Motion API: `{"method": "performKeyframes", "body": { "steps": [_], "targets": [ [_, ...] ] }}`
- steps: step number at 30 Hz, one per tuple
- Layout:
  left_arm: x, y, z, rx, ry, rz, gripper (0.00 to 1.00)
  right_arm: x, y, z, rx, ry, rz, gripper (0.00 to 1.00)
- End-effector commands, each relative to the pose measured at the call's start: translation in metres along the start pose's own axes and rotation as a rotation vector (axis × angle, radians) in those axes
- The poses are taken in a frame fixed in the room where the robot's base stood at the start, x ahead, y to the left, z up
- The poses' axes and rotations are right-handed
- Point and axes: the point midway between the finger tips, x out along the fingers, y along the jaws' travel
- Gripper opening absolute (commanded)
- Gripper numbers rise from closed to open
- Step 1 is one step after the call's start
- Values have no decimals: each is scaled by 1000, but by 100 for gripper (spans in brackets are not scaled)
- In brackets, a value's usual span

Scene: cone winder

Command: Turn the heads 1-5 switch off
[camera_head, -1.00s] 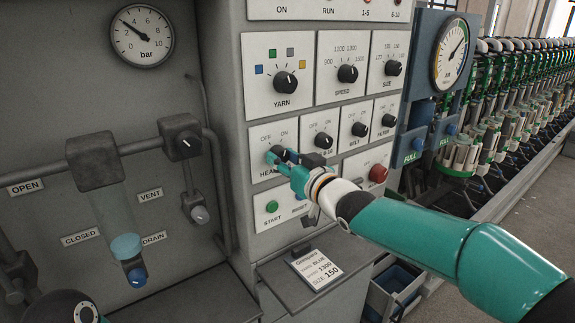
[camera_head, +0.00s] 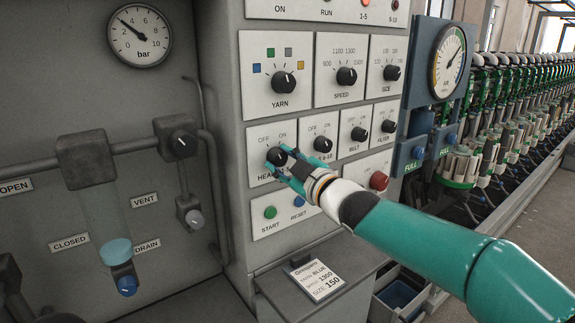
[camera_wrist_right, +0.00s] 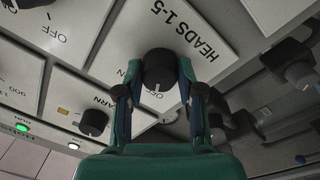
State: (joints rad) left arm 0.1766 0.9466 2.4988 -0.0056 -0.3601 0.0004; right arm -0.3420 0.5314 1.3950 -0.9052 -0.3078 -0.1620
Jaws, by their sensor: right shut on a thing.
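The heads 1-5 switch (camera_head: 277,156) is a round black knob on a white plate of the grey panel, with OFF and ON printed above it. My right gripper (camera_head: 284,167) reaches it from the lower right and is shut on the knob. In the right wrist view the knob (camera_wrist_right: 159,70) sits between the two fingers of the gripper (camera_wrist_right: 158,92), beside the HEADS 1-5 label. The fingers partly cover the plate, and I cannot tell for sure which way the knob's pointer faces. My left gripper is not in view.
The heads 6-10 knob (camera_head: 322,144) is close to the right of my gripper. The start button (camera_head: 270,212) and reset button (camera_head: 298,202) lie below. A red button (camera_head: 379,180) is to the right. A card (camera_head: 317,280) lies on a ledge below.

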Motion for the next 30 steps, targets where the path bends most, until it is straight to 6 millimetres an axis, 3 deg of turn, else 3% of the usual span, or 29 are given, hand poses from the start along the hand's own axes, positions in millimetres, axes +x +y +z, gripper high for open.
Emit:
{"method": "performKeyframes", "body": {
  "steps": [18, 19, 21, 23, 30],
  "targets": [
    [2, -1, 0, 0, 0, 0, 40, 0, 1, -2, -51, 5, 2, 3],
    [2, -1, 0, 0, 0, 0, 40, 0, 1, -2, -51, 5, 2, 42],
    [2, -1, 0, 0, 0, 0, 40, 0, 1, -2, -50, 5, 1, 54],
    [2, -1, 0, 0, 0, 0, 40, 0, 1, -1, -50, 5, 1, 63],
    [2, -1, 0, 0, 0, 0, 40, 1, 0, -1, -48, 4, -1, 63]
  ]
}}
